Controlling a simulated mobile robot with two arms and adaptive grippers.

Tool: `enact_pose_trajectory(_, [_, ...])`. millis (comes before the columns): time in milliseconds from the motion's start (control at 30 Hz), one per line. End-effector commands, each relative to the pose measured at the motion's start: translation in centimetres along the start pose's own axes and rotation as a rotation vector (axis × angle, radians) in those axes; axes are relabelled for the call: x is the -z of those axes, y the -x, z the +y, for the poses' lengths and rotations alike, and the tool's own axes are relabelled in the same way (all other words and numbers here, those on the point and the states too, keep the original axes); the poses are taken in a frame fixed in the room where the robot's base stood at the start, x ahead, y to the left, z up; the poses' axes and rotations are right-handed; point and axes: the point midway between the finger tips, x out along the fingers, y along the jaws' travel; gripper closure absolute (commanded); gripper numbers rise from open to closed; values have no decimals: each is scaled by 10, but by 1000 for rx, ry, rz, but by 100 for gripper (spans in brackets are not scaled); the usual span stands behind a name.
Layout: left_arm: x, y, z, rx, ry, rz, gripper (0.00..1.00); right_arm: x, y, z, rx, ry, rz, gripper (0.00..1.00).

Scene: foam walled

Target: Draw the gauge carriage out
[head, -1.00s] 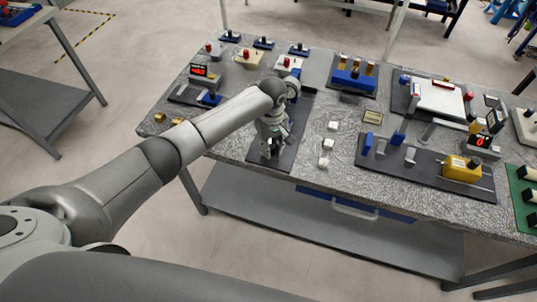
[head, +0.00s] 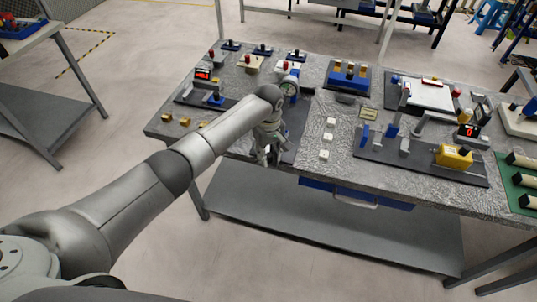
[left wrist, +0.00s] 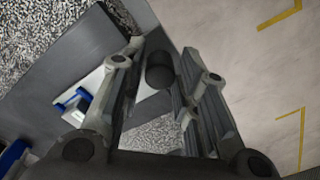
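The gauge fixture stands on a dark base plate (head: 292,128) at the table's front edge. A round dial gauge (head: 289,86) shows behind my left wrist in the head view. My left gripper (head: 266,155) points down at the front end of this plate. In the left wrist view, its fingers (left wrist: 162,48) stand apart on either side of a dark round knob (left wrist: 160,70), with thin gaps visible. A pale part with blue pieces (left wrist: 78,104) lies beside the left finger. Much of the carriage is hidden by my arm and fingers. My right gripper is not in view.
White blocks (head: 328,138) stand right of the plate. A yellow block fixture (head: 454,156) and a blue holder (head: 348,76) stand farther right and back. Small brass blocks (head: 184,121) lie left. Open floor lies before the table.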

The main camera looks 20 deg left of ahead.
Motion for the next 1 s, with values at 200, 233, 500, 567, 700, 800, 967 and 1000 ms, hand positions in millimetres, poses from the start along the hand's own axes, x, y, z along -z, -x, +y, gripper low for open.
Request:
enact_pose_trajectory(200, [0, 0, 0, 0, 0, 0, 56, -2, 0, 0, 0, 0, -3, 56])
enact_pose_trajectory(233, [0, 0, 0, 0, 0, 0, 56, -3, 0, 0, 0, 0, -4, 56])
enact_pose_trajectory(500, [0, 9, 1, -2, -1, 1, 56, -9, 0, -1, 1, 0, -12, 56])
enact_pose_trajectory(567, [0, 18, 1, -4, 0, 1, 56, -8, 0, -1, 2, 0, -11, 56])
enact_pose_trajectory(700, [0, 47, 1, -5, -2, 2, 56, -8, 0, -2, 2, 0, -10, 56])
enact_pose_trajectory(800, [0, 70, 1, -5, -1, 2, 56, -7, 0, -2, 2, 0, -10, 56])
enact_pose_trajectory(967, [0, 99, 1, -4, 0, 2, 56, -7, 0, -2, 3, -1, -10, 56])
enact_pose_trajectory(1000, [0, 104, 0, -3, 0, 1, 56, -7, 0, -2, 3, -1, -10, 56])
